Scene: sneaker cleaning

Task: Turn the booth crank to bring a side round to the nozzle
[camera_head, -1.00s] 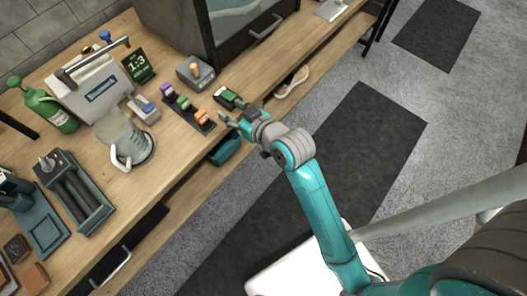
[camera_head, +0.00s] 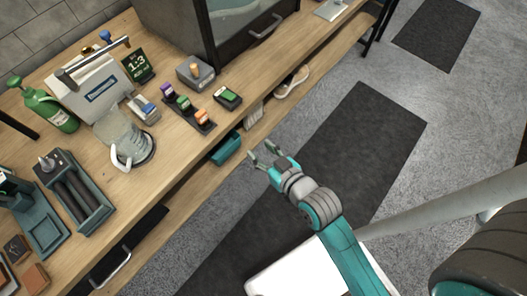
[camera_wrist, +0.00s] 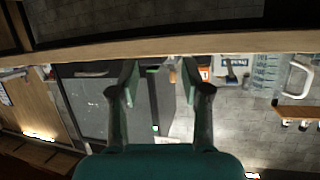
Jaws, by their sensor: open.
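The booth (camera_head: 206,45) is a dark-framed cabinet with a glass front and a bar handle (camera_head: 266,27), at the top of the head view on the bench. A dark panelled body, perhaps the booth, shows left of centre in the wrist view. I cannot make out the crank or the nozzle in either view. My gripper (camera_head: 261,152) is open and empty, out in front of the bench edge and apart from it, over the dark floor mat. In the wrist view its two fingers (camera_wrist: 161,98) stand wide apart with nothing between them.
The wooden bench (camera_head: 185,152) holds a row of coloured-top brushes (camera_head: 184,104), a green-topped block (camera_head: 227,97), a grey box with an orange knob (camera_head: 196,73), a clear jug (camera_head: 127,148) and a green spray bottle (camera_head: 46,108). A sneaker (camera_head: 292,82) sits on the lower shelf.

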